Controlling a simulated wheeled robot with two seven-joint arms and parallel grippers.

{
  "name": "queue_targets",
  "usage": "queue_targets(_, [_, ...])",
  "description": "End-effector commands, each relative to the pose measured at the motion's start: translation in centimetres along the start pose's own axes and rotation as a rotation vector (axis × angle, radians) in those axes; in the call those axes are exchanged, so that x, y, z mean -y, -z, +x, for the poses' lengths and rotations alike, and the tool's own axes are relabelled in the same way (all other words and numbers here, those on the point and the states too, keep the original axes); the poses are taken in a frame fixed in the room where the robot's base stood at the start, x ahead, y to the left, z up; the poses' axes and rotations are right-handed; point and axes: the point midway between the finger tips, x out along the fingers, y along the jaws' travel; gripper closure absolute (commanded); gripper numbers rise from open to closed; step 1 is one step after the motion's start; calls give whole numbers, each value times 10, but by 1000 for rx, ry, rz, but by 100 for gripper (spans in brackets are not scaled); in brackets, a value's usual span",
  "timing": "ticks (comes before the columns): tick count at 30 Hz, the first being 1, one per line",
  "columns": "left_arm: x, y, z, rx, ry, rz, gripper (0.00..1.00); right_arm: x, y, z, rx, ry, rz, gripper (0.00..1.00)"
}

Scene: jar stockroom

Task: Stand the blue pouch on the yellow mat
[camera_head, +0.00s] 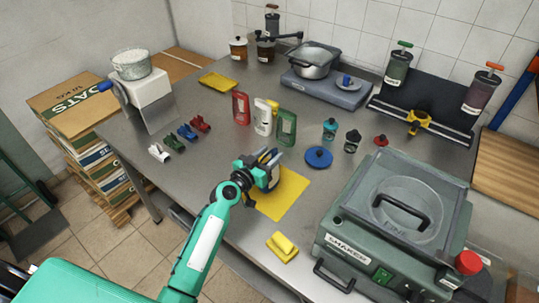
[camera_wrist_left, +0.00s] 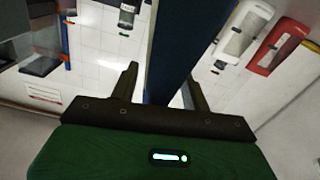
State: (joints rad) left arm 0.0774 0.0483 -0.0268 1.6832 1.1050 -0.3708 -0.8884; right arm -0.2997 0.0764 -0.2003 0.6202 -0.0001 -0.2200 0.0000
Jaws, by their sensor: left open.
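The blue pouch (camera_head: 272,177) stands roughly upright at the far left part of the yellow mat (camera_head: 285,195), partly hidden by my left gripper (camera_head: 268,158). In the left wrist view, the blue pouch (camera_wrist_left: 180,45) runs between the two dark fingers of my left gripper (camera_wrist_left: 163,85). The fingers are open around it, with a visible gap on the left side. The pouch's base is hidden, so I cannot tell for certain that it rests on the mat. My right gripper is not in view.
Red (camera_head: 241,108), white (camera_head: 262,117) and green (camera_head: 287,128) pouches stand behind the mat. A blue round lid (camera_head: 318,157) lies to its right. Several clips lie left.

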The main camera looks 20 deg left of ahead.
Motion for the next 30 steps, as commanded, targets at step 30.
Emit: queue_targets(30, [0, 0, -116, 1, 0, 0, 53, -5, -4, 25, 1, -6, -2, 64])
